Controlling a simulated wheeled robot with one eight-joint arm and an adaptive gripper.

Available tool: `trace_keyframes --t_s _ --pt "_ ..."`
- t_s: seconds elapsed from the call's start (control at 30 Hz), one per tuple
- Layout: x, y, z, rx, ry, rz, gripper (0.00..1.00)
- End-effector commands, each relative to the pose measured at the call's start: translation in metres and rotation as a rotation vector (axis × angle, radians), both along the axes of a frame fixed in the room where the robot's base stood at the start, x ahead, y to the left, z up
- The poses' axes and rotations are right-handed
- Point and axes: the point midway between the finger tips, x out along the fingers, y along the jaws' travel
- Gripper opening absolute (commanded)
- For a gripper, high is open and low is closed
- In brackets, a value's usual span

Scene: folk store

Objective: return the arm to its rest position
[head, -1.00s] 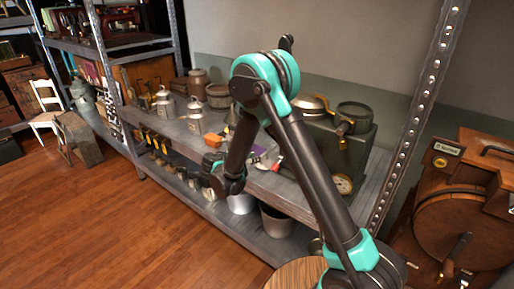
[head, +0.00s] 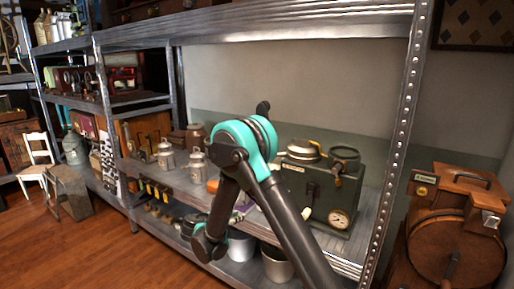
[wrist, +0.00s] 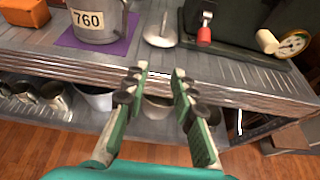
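My gripper (wrist: 160,100) shows in the wrist view with its two green-and-grey fingers apart and nothing between them. It hangs in front of the metal shelf's edge (wrist: 240,85). In the head view my arm is folded, with its elbow raised in front of the shelf and the forearm pointing down; the fingers cannot be made out there. In the wrist view a metal mug marked 760 (wrist: 97,20) stands on a purple cloth (wrist: 70,40) on the shelf, beyond the fingers. A scoop-like metal piece (wrist: 160,38) lies to its right.
A dark green machine (head: 318,190) with a gauge stands on the shelf behind my arm. Metal pots (head: 277,265) sit on the lower shelf. A shelf post (head: 400,140) and a brown wooden machine (head: 455,235) are at the right. Open wooden floor (head: 90,260) lies at the left.

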Motion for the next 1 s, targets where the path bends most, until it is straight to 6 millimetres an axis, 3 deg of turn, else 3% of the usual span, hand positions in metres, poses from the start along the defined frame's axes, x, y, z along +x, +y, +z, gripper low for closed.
trace_keyframes --t_s 0.37,0.57,0.77,1.0 --pt "-0.002 -0.035 0.009 0.132 -0.005 -0.081 0.26" --pt "-0.008 -0.067 0.016 0.257 -0.014 -0.164 0.26" --pt "-0.023 -0.112 0.025 0.440 -0.036 -0.298 0.26" --pt "-0.070 -0.187 0.035 0.791 -0.103 -0.592 0.26"
